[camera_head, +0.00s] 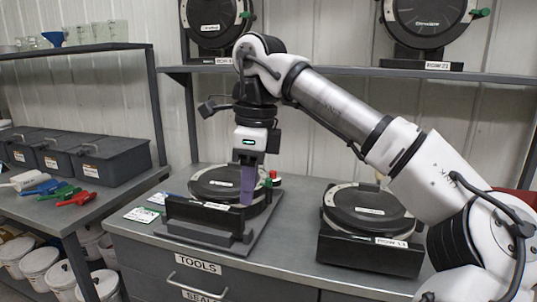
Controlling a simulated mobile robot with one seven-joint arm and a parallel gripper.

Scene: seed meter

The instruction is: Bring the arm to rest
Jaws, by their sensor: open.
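My arm reaches in from the right and bends down over the workbench. My gripper (248,188) points down at the seed meter on the left (212,184), a black round disc on a dark base. One purple finger shows in front of the disc; the other finger is not clear. The gripper is open. I cannot tell whether the finger touches the meter. A small red and green part (270,180) shows just right of the finger.
A second seed meter (368,210) stands on the bench to the right, under my arm. Two more meters (215,22) (428,22) stand on the shelf (350,72) behind. Grey bins (105,160) and coloured scoops (75,198) are on the left table.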

